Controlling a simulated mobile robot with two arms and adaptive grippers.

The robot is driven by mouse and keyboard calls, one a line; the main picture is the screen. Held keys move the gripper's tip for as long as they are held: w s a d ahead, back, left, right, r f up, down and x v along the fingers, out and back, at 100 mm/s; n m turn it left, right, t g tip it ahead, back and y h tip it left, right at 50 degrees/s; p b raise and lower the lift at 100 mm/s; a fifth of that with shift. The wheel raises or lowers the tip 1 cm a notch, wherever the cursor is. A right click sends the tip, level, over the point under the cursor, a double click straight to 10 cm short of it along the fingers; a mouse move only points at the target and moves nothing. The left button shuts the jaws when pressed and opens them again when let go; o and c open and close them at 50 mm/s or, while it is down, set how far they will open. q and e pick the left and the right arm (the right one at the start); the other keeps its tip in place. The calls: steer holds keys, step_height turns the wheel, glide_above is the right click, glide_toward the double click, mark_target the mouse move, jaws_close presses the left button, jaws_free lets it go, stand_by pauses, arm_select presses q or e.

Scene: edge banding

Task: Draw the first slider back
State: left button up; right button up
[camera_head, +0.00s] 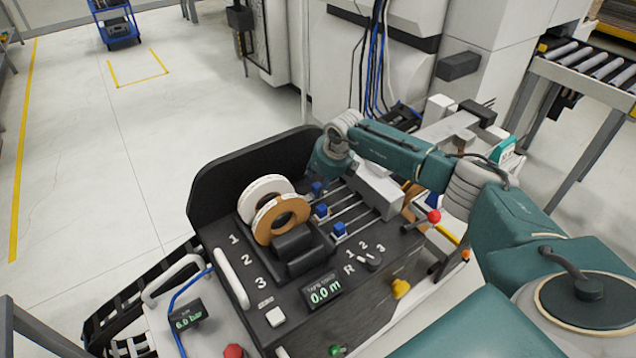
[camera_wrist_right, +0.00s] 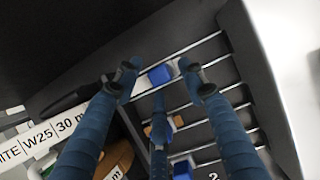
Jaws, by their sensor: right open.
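Several blue sliders sit on parallel metal rails on the black machine panel. The farthest slider (camera_head: 317,188) is by my right gripper (camera_head: 322,178), beside the white tape roll. The middle slider (camera_head: 321,211) and the nearest slider (camera_head: 340,229) stand in front of it. In the right wrist view, the open fingers of my right gripper (camera_wrist_right: 158,77) lie on either side of the farthest slider (camera_wrist_right: 160,74). Whether they touch it I cannot tell. The other sliders show lower, one partly behind a gripper part. My left gripper is not in view.
A white tape roll (camera_head: 262,188) and a brown tape roll (camera_head: 284,216) stand close to the left of the rails. A black curved guard (camera_head: 222,172) rises behind. A black block (camera_head: 293,248), a display (camera_head: 323,291) and a knob (camera_head: 374,261) are in front.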

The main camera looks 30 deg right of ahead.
steer(key=shift+w+f, duration=0.2)
steer(key=shift+f, duration=0.35)
jaws_close()
steer(key=a, duration=0.2)
steer(key=a+p, duration=0.1)
steer(key=a, duration=0.1)
steer(key=shift+s+r, duration=0.1)
steer(key=shift+s, duration=0.1)
steer(key=shift+a, duration=0.25)
jaws_free()
steer(key=shift+d, duration=0.1)
